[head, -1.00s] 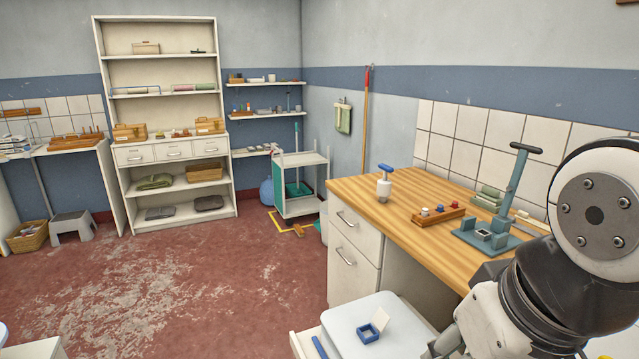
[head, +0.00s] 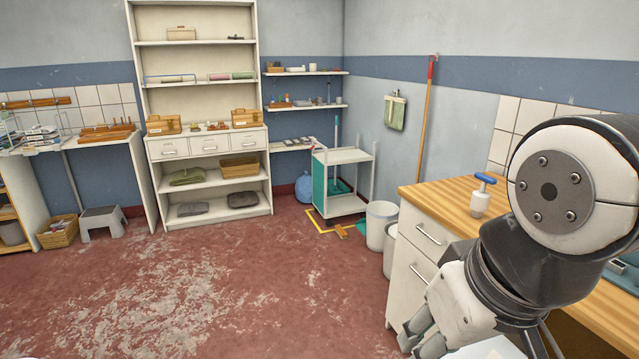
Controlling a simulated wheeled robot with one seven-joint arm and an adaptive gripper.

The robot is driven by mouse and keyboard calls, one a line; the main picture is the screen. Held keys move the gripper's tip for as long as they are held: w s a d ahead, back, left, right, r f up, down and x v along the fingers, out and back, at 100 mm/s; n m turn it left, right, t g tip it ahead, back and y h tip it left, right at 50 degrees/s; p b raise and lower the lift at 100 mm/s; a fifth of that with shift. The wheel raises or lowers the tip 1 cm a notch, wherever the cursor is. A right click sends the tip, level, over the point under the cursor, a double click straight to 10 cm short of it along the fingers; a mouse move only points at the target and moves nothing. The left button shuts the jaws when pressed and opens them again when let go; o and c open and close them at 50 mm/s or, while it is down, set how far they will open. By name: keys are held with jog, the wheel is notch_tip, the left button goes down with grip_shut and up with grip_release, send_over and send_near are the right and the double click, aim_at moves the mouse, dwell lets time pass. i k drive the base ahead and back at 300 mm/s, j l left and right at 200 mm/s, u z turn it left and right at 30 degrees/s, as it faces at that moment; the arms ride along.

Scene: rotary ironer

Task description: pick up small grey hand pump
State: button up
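A small pale grey pump-like thing with a blue T-shaped handle (head: 481,197) stands upright on the wooden worktop (head: 440,193), near its far left corner. I take it for the hand pump. My arm's large round joint is just to its right and hides much of the worktop. Grey finger-like parts at the lower end of my arm, perhaps my gripper (head: 424,335), show at the bottom edge, below and left of the pump and well apart from it. Their opening is not clear, and I see nothing held.
White drawers (head: 425,250) stand under the worktop. White bins (head: 381,222) and a white trolley (head: 343,156) stand beyond. A tall white shelf (head: 200,95) is at the back wall. The red floor (head: 250,290) in the middle is clear.

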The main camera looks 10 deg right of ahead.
aim_at(479, 202)
jog(key=i+j, duration=0.1)
jog(key=i, duration=0.4)
jog(key=i+j, duration=0.15)
jog(key=i, duration=0.35)
jog(key=i+j, duration=0.1)
jog(key=i, duration=0.4)
jog(key=i+z, duration=0.25)
jog(key=z, duration=0.15)
jog(key=i+j+z, duration=0.1)
jog(key=z, duration=0.3)
jog(key=i+j+z, duration=0.2)
jog(key=i+z, duration=0.2)
jog(key=i+j+z, duration=0.1)
jog(key=z, duration=0.3)
jog(key=i+j+z, duration=0.2)
jog(key=z, duration=0.2)
jog(key=i+j+z, duration=0.2)
jog(key=z, duration=0.15)
jog(key=i+j+z, duration=0.1)
jog(key=j+z, duration=0.3)
jog(key=i+j+z, duration=0.15)
jog(key=z, duration=0.25)
jog(key=k+j, duration=0.05)
jog(key=j, duration=0.05)
